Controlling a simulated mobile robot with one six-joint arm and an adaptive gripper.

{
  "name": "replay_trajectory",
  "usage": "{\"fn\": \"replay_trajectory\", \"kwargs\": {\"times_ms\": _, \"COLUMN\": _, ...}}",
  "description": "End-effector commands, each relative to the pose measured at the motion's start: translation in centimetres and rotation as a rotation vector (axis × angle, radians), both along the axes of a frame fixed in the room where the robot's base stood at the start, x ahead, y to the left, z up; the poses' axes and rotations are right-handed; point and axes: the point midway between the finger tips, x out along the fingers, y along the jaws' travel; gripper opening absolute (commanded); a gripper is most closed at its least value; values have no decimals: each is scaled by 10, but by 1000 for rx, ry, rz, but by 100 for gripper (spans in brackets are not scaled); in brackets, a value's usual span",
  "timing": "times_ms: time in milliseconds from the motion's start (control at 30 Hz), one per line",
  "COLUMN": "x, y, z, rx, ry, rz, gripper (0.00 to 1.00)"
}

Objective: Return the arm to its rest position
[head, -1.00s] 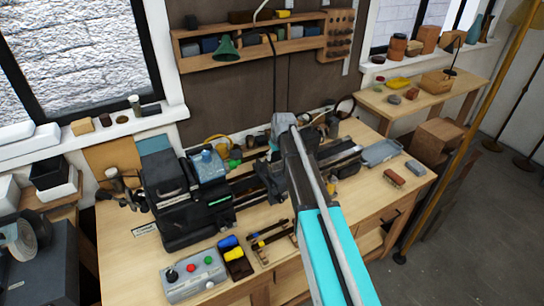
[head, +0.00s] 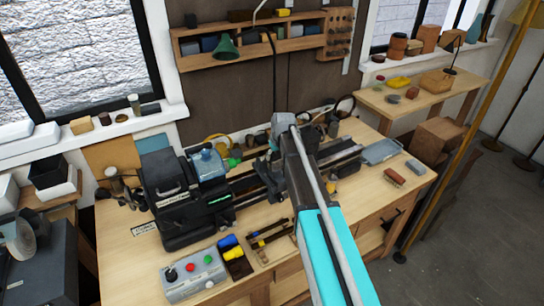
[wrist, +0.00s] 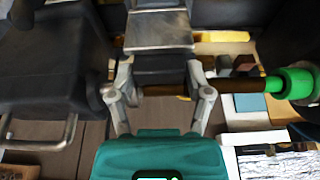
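My gripper (wrist: 159,72) shows in the wrist view with its two grey fingers spread apart, one on each side. It looks open, and I see nothing clearly held. A grey metal block (wrist: 158,30) appears beyond and between the fingertips; the gap to it cannot be judged. A dark bar with a green end (wrist: 295,83) runs behind the right finger. In the head view my arm reaches up over the workbench, and its links hide the gripper.
A black lathe-like machine (head: 178,198) stands on the wooden bench (head: 130,262), left of my arm. A control box (head: 193,276) is at the front. A green lamp shade (head: 226,48) hangs at the back shelf. A floor lamp pole (head: 462,150) stands right. Open floor lies at far right.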

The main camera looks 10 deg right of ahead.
Motion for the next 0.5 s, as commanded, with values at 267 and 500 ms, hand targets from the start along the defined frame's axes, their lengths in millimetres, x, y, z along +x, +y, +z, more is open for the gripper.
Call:
{"fn": "replay_trajectory", "kwargs": {"times_ms": 267, "x": 0, "y": 0, "z": 0, "rx": 0, "ry": 0, "rz": 0, "gripper": 98}}
{"fn": "replay_trajectory", "kwargs": {"times_ms": 500, "x": 0, "y": 0, "z": 0, "rx": 0, "ry": 0, "rz": 0, "gripper": 98}}
